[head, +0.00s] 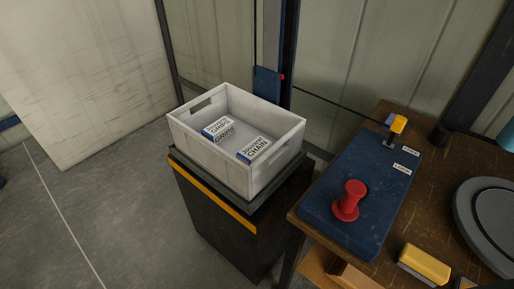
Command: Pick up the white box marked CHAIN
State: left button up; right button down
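The white box marked CHAIN (253,148) lies inside a light grey crate (218,164), near its front right corner. It has a blue end and dark lettering on its top. A second white box, apparently marked GRIPS (218,128), lies in the same crate to its left and farther back, apart from it. The crate is open at the top, with handle slots in its end walls. It stands on a dark pedestal (225,225) with a yellow stripe. Neither of my grippers shows in the head view.
A wooden workbench (437,180) stands to the right, bearing a blue board (352,222), a red knob (349,200), a yellow-topped lever (397,125), a yellow block (425,265) and a grey round plate (490,220). A blue post rises behind the crate. Floor at left is clear.

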aim_at(248, 155)
jog(key=i+j+z, duration=0.4)
jog(key=j, duration=0.25)
jog(key=i+j+z, duration=0.15)
jog(key=i+j, duration=0.2)
jog(key=i+j+z, duration=0.2)
jog(key=j, duration=0.25)
jog(key=k+j+z, duration=0.2)
jog(key=j, duration=0.15)
jog(key=k+j+z, duration=0.15)
jog(key=k+j+u, duration=0.15)
jog(key=j, duration=0.5)
jog(key=i+l, duration=0.15)
jog(key=l, duration=0.25)
jog(key=i+l+u, duration=0.15)
jog(key=l, duration=0.25)
jog(key=i+l, duration=0.15)
jog(key=l, duration=0.25)
jog(key=u, duration=0.05)
